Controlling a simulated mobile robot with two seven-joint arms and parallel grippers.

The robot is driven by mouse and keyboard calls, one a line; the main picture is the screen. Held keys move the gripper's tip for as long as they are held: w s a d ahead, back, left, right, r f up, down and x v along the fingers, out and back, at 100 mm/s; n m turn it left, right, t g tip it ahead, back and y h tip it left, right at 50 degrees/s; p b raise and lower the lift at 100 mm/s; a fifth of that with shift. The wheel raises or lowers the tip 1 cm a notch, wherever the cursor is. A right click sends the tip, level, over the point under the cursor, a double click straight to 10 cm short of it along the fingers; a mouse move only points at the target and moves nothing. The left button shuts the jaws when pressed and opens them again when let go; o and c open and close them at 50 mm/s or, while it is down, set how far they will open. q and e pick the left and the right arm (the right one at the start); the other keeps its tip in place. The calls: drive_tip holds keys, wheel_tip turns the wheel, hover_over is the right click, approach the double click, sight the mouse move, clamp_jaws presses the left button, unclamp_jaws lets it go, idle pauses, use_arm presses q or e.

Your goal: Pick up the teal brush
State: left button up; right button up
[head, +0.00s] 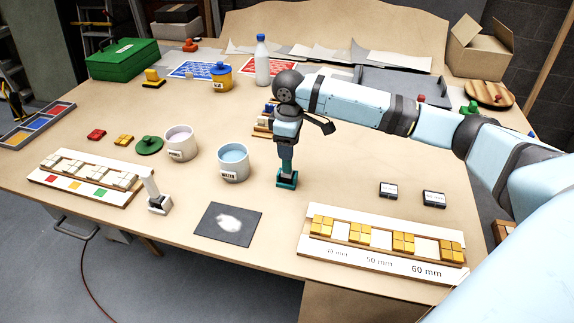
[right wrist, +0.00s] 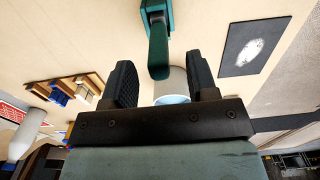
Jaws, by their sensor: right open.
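The teal brush (head: 287,181) stands upright on the table, right of the water bucket, with its handle pointing up. My right gripper (head: 286,148) is directly above it, pointing down, and hides the top of the handle. In the right wrist view the teal brush (right wrist: 158,45) shows its handle end lined up between the two open dark fingers (right wrist: 160,78), with a gap on each side. I cannot tell how deep the handle sits between them. My left gripper is not in view.
The water bucket (head: 233,162) and another white bucket (head: 180,142) stand to the left. A dark plate (head: 228,225) and a tile board (head: 385,248) lie in front. Two small black blocks (head: 388,190) lie to the right.

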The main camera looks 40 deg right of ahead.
sight(287, 172)
drive_tip(key=f, duration=0.4)
drive_tip(key=shift+w+f, duration=0.2)
drive_tip(key=shift+f, duration=0.05)
drive_tip(key=shift+a, duration=0.1)
drive_tip(key=shift+c, duration=0.4)
clamp_jaws()
drive_tip(key=shift+r, duration=0.1)
